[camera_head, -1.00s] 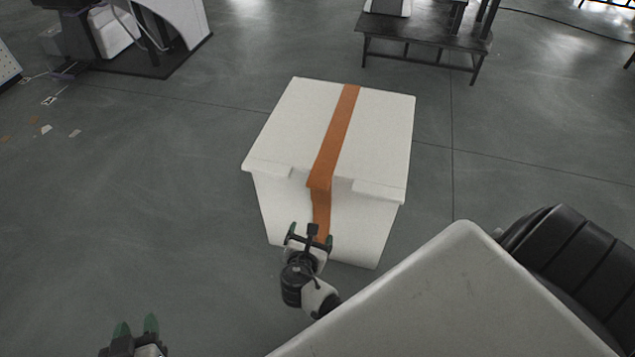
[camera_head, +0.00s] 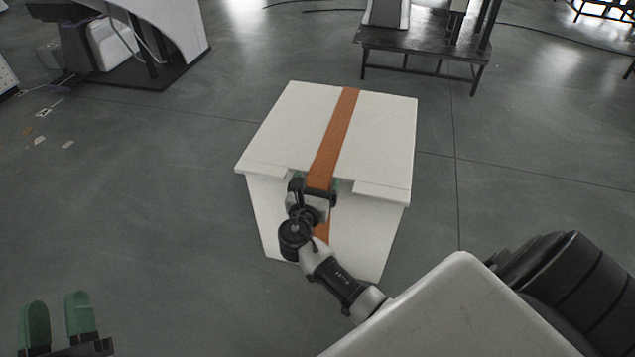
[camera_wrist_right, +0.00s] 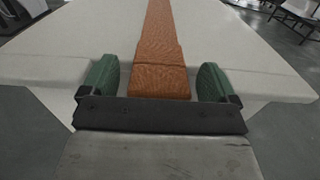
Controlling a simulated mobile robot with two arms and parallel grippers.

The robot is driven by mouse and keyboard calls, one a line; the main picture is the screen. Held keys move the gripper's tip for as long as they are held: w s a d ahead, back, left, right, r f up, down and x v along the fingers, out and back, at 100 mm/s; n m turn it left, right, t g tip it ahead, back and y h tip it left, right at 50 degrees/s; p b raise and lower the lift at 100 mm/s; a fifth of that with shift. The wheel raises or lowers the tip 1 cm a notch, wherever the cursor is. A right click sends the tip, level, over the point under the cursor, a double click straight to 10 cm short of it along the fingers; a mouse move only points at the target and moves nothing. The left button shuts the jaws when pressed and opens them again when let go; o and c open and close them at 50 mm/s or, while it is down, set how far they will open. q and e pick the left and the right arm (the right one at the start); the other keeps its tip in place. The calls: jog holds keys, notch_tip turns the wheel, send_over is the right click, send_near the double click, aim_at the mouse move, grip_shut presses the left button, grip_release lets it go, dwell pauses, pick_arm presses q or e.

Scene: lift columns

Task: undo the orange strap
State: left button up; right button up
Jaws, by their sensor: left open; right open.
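The orange strap (camera_head: 336,134) runs over the lid of a white box (camera_head: 280,130) and down its near side, where my right arm partly covers it. In the right wrist view the strap (camera_wrist_right: 161,58) passes between the two green fingers. My right gripper (camera_head: 318,184) is at the near edge of the lid. It is open, with one finger on each side of the strap and a gap to each; it also shows in the right wrist view (camera_wrist_right: 158,82). My left gripper (camera_head: 58,318) is open and empty at the lower left, away from the box.
A dark low table (camera_head: 425,44) stands behind the box at the upper right. A white and black machine (camera_head: 125,45) stands at the upper left. The grey floor (camera_head: 130,190) around the box is mostly clear, with small scraps at the far left.

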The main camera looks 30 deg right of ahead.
pick_arm(q)
jog(key=shift+s+r+t, duration=0.2)
jog(key=shift+r+t, duration=0.2)
pick_arm(e)
jog(key=shift+w+d, duration=0.35)
jog(key=shift+d, duration=0.05)
